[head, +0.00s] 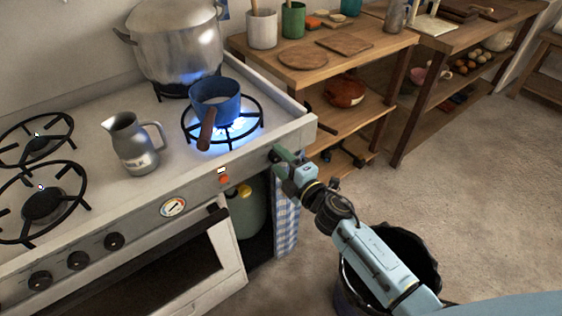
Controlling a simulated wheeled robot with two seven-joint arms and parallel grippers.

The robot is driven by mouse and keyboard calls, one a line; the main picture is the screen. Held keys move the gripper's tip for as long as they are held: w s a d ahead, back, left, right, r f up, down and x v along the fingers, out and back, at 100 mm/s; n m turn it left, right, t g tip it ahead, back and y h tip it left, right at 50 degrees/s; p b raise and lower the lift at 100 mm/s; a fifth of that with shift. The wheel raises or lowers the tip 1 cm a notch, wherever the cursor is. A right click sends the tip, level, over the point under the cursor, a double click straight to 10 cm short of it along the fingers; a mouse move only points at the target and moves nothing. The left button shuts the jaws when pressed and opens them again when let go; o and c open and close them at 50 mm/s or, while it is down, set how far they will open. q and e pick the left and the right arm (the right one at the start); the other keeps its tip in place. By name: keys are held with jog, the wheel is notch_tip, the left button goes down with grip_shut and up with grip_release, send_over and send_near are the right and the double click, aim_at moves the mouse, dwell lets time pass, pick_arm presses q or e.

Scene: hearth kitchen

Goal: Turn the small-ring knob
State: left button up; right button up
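My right gripper (279,160) is at the right end of the stove's front panel, its green fingertips at a small dark knob (273,157). The fingers cover part of this knob, and I cannot tell whether they are closed on it or just beside it. The ring near this end of the stove (262,112) burns with a blue flame under a small blue saucepan (215,99) with a brown handle. Three more dark knobs (78,260) sit at the left of the front panel. My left gripper is out of view.
A large lidded pot (177,45) stands behind the saucepan, and a metal jug (133,146) stands left of it. A checked towel (287,215) hangs below my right gripper. A dark bin (412,250) stands under my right arm. Wooden shelves (330,105) stand behind; the floor at right is clear.

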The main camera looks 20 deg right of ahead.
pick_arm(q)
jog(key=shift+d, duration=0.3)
pick_arm(e)
jog(key=shift+s, duration=0.1)
jog(key=shift+s+d, duration=0.15)
jog(key=shift+s, duration=0.15)
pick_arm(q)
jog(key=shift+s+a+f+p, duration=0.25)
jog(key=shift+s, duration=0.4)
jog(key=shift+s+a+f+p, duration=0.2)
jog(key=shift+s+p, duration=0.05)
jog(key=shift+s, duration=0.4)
pick_arm(e)
jog(key=v, duration=1.2)
jog(key=shift+s, duration=0.25)
jog(key=shift+d+r, duration=0.1)
jog(key=shift+r, duration=0.05)
